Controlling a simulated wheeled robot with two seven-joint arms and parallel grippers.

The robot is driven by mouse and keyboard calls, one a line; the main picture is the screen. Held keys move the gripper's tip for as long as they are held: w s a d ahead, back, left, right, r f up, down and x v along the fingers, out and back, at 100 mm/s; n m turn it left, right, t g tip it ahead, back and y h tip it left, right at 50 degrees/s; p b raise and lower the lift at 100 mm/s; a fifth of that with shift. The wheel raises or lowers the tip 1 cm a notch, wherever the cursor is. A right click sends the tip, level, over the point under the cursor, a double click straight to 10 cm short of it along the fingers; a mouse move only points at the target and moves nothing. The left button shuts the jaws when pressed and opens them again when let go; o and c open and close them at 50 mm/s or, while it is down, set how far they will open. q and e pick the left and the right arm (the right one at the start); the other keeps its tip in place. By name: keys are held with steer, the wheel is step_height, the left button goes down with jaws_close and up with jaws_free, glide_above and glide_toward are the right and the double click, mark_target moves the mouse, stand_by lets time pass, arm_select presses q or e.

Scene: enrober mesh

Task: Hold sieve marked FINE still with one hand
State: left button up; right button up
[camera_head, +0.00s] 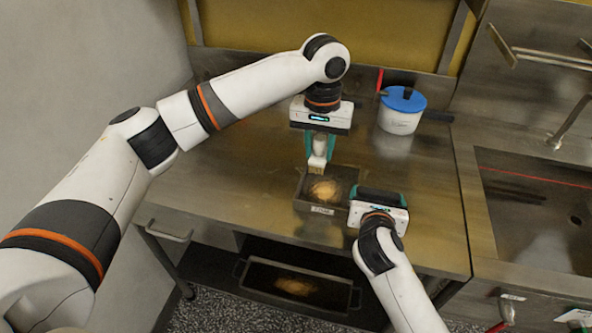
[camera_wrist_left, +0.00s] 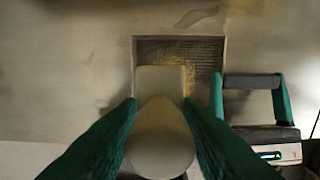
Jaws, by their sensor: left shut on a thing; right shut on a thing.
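A rectangular dark-framed sieve (camera_head: 299,204) lies on the steel table with a tan heap on its mesh. Its front label is too small to read. It also shows in the left wrist view (camera_wrist_left: 180,40). My left gripper (camera_head: 318,150) is shut on a white-handled brush (camera_wrist_left: 162,135), held upright over the sieve's back part, bristles down by the heap. Whether the bristles touch the mesh is unclear. My right gripper (camera_head: 378,195) is at the sieve's right side, its green fingers shut on a dark bar (camera_wrist_left: 252,81) there, seemingly the sieve's handle.
A white pot with a blue lid (camera_head: 403,100) stands at the back right of the table. A sink (camera_head: 540,210) is to the right. A tray (camera_head: 255,292) with a tan heap sits below the table. The table's left part is clear.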

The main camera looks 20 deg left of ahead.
arm_select(q)
steer(key=shift+w+d+r, duration=0.1)
steer(key=shift+w+d, duration=0.05)
steer(key=shift+w, duration=0.05)
steer(key=shift+f, duration=4.05)
steer(key=shift+f, duration=0.4)
steer(key=shift+d, duration=2)
steer(key=shift+a, duration=2.05)
steer(key=shift+d, duration=2.05)
steer(key=shift+a+f, duration=0.1)
steer(key=shift+a, duration=2)
